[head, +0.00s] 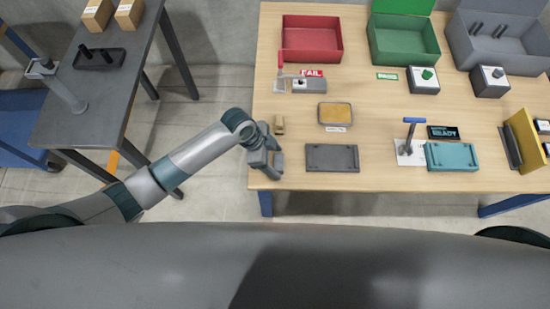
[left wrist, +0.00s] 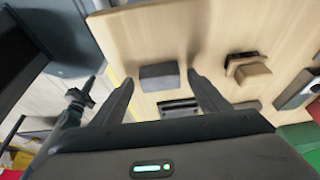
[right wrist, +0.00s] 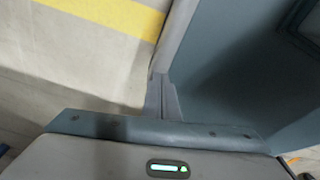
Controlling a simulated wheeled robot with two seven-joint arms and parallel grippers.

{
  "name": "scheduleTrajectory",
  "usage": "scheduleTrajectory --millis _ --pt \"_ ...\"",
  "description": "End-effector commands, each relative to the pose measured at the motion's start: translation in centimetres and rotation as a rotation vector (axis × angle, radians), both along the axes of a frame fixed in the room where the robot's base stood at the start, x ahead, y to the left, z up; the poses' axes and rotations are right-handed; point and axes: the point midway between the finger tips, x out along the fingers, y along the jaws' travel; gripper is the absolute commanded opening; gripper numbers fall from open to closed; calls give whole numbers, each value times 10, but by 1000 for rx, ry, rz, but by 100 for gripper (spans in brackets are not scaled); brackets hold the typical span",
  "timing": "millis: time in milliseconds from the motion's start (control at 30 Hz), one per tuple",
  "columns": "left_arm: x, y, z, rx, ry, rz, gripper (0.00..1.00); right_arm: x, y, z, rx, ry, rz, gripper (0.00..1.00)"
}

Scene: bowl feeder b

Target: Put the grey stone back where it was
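In the left wrist view a grey block (left wrist: 158,76), which looks like the grey stone, rests on the pale wooden table between my left fingertips, with a small gap on each side. My left gripper (head: 270,168) is open at the near left corner of the table in the head view. It hides the stone there, so I cannot make the stone out. A tan block (head: 279,125) on a dark base sits just beyond the gripper; it also shows in the left wrist view (left wrist: 252,74). My right gripper (right wrist: 162,98) looks shut and empty, away from the table.
A dark grey tray (head: 332,158) lies right of my left gripper. A dish with yellow contents (head: 335,113) and a lever fixture (head: 308,85) are farther back. Red (head: 311,42) and green (head: 404,45) bins stand behind. A teal box (head: 452,156) is at right.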

Motion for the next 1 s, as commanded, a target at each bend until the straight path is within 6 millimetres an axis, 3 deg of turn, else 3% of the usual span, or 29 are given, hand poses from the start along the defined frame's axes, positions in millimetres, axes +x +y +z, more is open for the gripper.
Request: scheduleTrajectory --millis 367,1000 --pt "1 4 13 0 -1 -1 68 -6 1 -1 0 13 -1 0" --pt "0 42 104 -1 -1 -2 68 29 15 -2 22 -65 5 0"
